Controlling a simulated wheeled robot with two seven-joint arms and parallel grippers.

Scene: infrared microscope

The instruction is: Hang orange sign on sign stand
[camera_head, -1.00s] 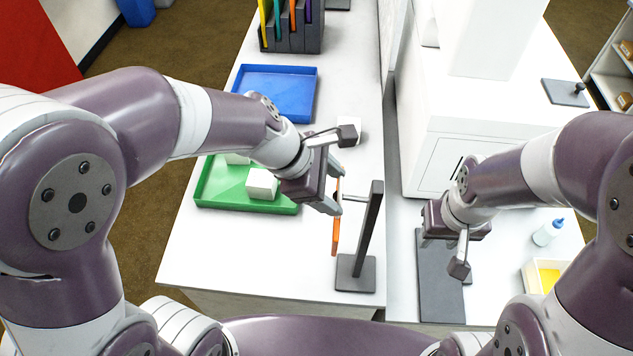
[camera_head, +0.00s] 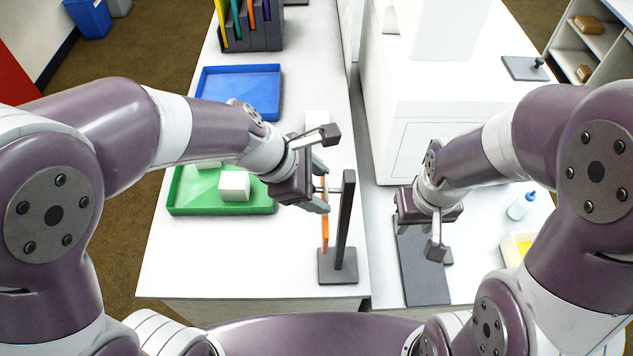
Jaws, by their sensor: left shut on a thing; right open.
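The orange sign (camera_head: 325,230) is seen nearly edge-on, upright, at the dark sign stand (camera_head: 345,222). My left gripper (camera_head: 322,190) is shut on the upper part of the sign. The stand has a square base, an upright post and a short peg pointing left from near its top. The sign is at the peg, close to the post's left side. I cannot tell whether the peg passes through the sign, as the gripper partly hides that spot. My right gripper (camera_head: 436,228) is open and empty above a dark flat plate on the right.
A green tray (camera_head: 180,203) with white blocks (camera_head: 235,186) and a blue tray (camera_head: 240,90) lie left of the stand. A dark rack (camera_head: 252,40) with coloured signs stands behind. A large white machine (camera_head: 425,130), a bottle (camera_head: 521,206) and a yellow-filled box (camera_head: 513,250) are right.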

